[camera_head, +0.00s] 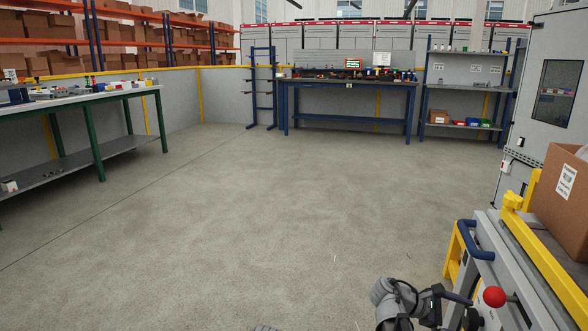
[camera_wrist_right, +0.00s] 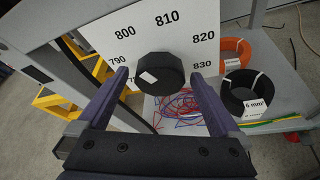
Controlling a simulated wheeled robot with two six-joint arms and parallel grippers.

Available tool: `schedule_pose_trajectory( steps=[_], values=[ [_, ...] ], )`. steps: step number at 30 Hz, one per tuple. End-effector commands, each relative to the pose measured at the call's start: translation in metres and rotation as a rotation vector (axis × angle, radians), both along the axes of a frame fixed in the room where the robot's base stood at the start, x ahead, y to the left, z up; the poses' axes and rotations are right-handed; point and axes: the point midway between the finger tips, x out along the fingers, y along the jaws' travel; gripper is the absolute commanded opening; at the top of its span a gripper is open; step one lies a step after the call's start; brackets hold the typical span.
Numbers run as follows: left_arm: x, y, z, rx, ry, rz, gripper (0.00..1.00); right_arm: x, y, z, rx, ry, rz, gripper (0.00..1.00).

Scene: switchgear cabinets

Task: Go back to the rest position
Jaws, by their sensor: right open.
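My right gripper (camera_wrist_right: 158,80) is open in the right wrist view, with one finger on each side of a black knob (camera_wrist_right: 160,76). Gaps show between the knob and both fingers, and nothing is held. The knob sits in front of a white plate (camera_wrist_right: 120,38) marked with numbers around 790 to 830. In the head view my right arm (camera_head: 396,302) comes in at the bottom, beside a grey machine with a red ball handle (camera_head: 494,296). My left gripper is not in view.
A blue bar handle (camera_head: 476,250), yellow frame parts and a cardboard box (camera_head: 566,200) are at the right. Orange (camera_wrist_right: 236,52) and black (camera_wrist_right: 246,92) wire coils lie near the gripper. A workbench (camera_head: 350,82) stands at the back. The middle floor is clear.

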Motion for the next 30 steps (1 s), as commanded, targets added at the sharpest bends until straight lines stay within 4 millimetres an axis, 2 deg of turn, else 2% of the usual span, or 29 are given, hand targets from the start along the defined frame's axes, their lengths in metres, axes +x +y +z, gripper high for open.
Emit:
schedule_pose_trajectory(
  steps=[6, 12, 18, 30],
  values=[
    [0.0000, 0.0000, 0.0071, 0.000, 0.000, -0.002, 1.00, 0.0030, -0.0007, 0.0013, 0.066, 0.207, -0.001, 1.00],
    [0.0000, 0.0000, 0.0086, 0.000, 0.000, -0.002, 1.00, 0.0023, -0.0004, 0.0009, 0.109, 0.340, 0.000, 1.00],
    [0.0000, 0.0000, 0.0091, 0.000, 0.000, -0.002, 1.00, 0.0017, -0.0003, 0.0010, 0.129, 0.400, 0.000, 1.00],
    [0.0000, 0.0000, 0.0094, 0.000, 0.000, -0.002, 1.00, 0.0007, 0.0003, 0.0014, 0.131, 0.406, 0.002, 1.00]
  ],
)
